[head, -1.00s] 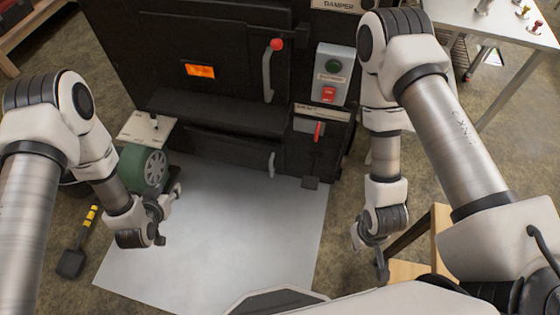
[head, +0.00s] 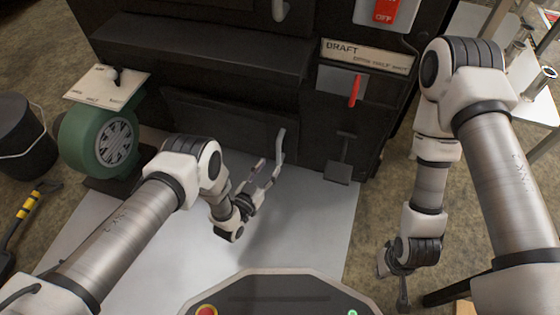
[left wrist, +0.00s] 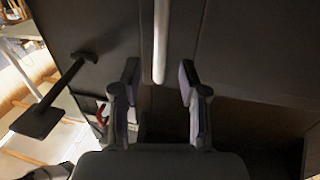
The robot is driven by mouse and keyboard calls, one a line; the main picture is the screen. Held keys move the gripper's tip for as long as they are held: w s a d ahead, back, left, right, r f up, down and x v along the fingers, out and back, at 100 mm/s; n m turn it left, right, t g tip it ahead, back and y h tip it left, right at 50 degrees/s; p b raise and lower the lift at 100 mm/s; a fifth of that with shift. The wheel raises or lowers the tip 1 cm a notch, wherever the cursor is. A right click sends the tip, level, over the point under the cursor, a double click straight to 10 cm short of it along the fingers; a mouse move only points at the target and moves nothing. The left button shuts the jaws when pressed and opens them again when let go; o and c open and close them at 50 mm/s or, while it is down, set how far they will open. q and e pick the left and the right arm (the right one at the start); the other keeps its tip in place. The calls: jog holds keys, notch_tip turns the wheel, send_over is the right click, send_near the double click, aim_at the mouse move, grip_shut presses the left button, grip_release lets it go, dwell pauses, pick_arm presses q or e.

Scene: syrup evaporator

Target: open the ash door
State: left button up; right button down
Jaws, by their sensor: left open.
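The ash door (head: 215,125) is the dark low panel on the front of the black evaporator. Its grey vertical bar handle (head: 281,147) is at its right side. My left gripper (head: 269,168) is open, low in front of the door, with its fingertips close to the handle's lower end. In the left wrist view the handle (left wrist: 161,40) lines up between the two open fingers (left wrist: 159,72); I cannot tell whether they touch it. The door looks shut. My right gripper (head: 398,284) hangs at the lower right, away from the door; its jaws are unclear.
A red draft lever (head: 355,90) and a black pedal (head: 339,170) are right of the handle. A green blower (head: 98,140) stands left, beside a black bucket (head: 22,140). A pale floor sheet (head: 315,230) lies clear in front.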

aim_at(277, 154)
pick_arm(q)
jog(key=b+x, duration=0.3)
jog(key=x, duration=0.3)
jog(key=shift+w+d, duration=0.1)
jog(key=shift+d, duration=0.05)
jog(key=shift+w+d+r, duration=0.15)
jog(key=shift+w+d, duration=0.05)
jog(key=shift+w, duration=0.3)
grip_shut()
